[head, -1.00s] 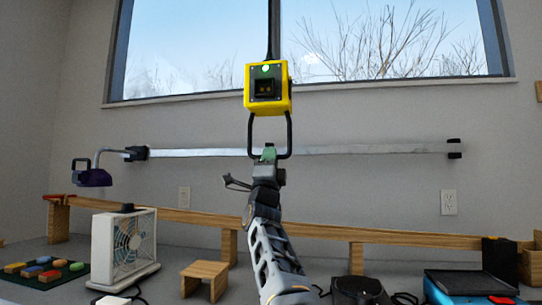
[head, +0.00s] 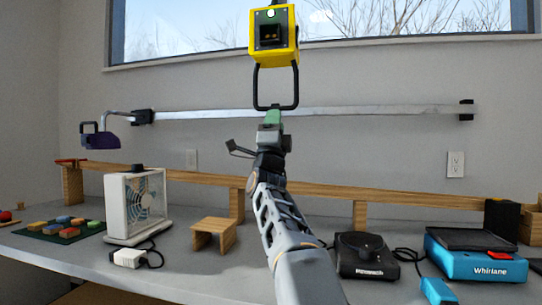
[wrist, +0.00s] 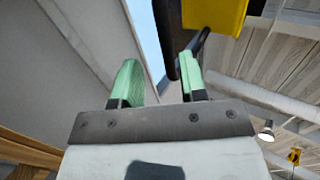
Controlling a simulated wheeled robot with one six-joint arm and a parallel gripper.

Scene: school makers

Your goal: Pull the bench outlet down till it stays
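The bench outlet is a yellow box (head: 285,52) with a dark socket face and a small light, hanging in front of the window. A black loop handle (head: 257,86) hangs below it. My gripper (head: 272,116) points up at the bottom bar of the handle, at its centre. In the wrist view my gripper (wrist: 160,80) has its two green fingers apart. The dark handle (wrist: 201,44) shows beside and behind the right finger, with the yellow box (wrist: 215,12) above. I cannot tell whether the finger touches the handle.
A metal rail (head: 350,112) with a purple device (head: 99,141) at its left end runs along the wall. On the bench stand a white fan (head: 135,207), a small wooden stand (head: 213,233), a black device (head: 363,257) and a blue machine (head: 475,266).

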